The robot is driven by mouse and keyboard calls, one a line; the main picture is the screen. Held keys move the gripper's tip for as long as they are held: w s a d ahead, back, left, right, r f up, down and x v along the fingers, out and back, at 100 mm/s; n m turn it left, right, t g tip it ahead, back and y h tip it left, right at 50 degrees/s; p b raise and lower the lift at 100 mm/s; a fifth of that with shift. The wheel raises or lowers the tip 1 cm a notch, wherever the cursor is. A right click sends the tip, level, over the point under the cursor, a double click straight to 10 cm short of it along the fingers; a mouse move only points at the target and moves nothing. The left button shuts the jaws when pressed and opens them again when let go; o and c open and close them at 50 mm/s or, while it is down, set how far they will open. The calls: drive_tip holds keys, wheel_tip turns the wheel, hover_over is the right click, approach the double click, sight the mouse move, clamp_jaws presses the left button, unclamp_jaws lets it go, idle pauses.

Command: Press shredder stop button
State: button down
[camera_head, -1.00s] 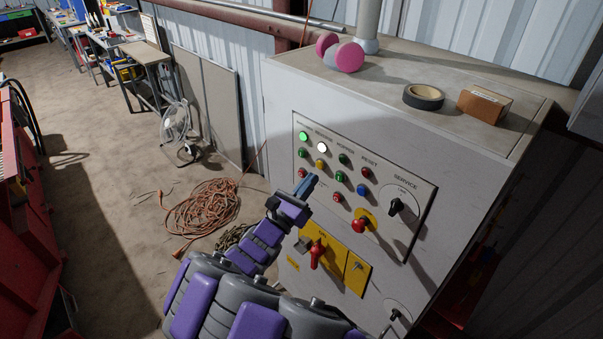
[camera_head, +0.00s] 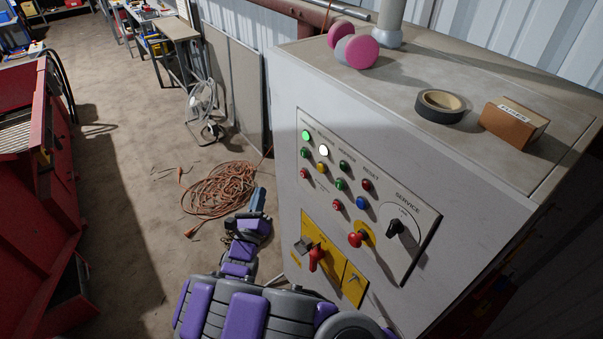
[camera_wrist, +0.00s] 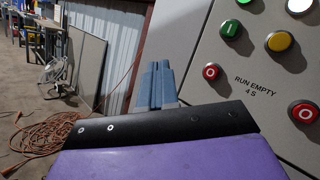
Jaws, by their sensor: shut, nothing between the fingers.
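The control panel (camera_head: 318,190) is on the front of a grey cabinet. A red button marked O (camera_wrist: 211,72) sits at the panel's left edge, below a green button marked I (camera_wrist: 230,28); in the head view it is the lower left red button (camera_head: 304,173). The column's label is too small to read surely. My gripper (camera_head: 259,198) is shut and empty, left of the cabinet in the picture and apart from the panel. Its blue fingers show in the wrist view (camera_wrist: 157,82), left of the red button.
Another red button (camera_wrist: 304,112) and a yellow button (camera_wrist: 279,42) are close by. A red mushroom knob (camera_head: 355,239) and a red handle (camera_head: 316,259) stick out lower down. Orange cable (camera_head: 219,189) lies coiled on the floor. Tape (camera_head: 440,107) and a box (camera_head: 514,123) lie on top.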

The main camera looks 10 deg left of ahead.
sight(304, 174)
drive_tip(key=w+d+b, duration=0.3)
drive_tip(key=w+d, duration=0.4)
drive_tip(key=d, duration=0.1)
drive_tip(key=shift+w+d+r, duration=0.15)
drive_tip(key=shift+w+r, duration=0.05)
drive_tip(key=shift+r, duration=0.2)
idle(2.5)
